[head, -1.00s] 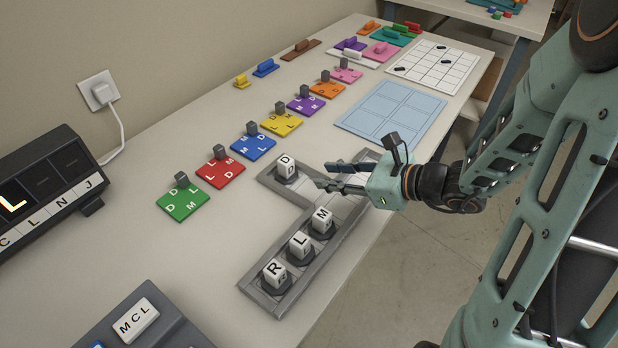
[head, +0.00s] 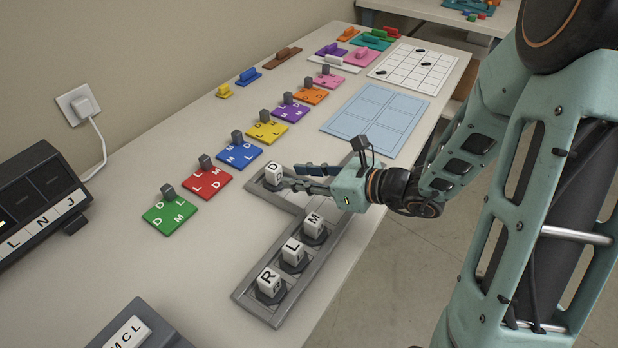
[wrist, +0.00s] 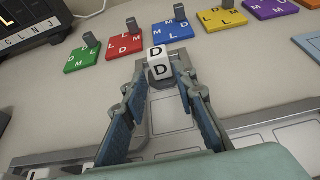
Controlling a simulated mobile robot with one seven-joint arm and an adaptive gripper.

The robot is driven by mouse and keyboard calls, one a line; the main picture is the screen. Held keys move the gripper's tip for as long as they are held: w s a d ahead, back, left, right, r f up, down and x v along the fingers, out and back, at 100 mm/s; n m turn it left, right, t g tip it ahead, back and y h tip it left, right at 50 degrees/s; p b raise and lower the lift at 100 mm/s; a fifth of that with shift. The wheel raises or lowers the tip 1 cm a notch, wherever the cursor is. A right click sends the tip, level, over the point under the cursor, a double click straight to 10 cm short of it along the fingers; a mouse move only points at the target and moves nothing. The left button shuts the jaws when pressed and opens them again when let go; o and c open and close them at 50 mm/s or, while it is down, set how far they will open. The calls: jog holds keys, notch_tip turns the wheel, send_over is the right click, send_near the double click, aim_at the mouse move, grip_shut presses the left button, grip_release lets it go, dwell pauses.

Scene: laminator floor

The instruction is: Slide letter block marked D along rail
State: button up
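The white letter block marked D (head: 274,172) stands upright at the left end of the side branch of the grey rail (head: 296,207). In the wrist view the D block (wrist: 159,62) shows straight ahead, at the tips of my fingers. My gripper (head: 289,177) is open, its fingers spread to either side of the block's near part. Whether either finger touches the block I cannot tell.
Coloured lettered tiles with grey knobs, such as the green (head: 168,216) and red (head: 208,183) ones, line the table behind the rail. A pale blue sheet (head: 375,122) lies to the right. A dark display box (head: 42,205) stands at left, a grey MCL box (head: 140,325) in front.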

aim_at(279, 174)
jog(key=b+x, duration=0.1)
jog(key=x, duration=0.7)
jog(key=shift+c, duration=0.6)
grip_shut()
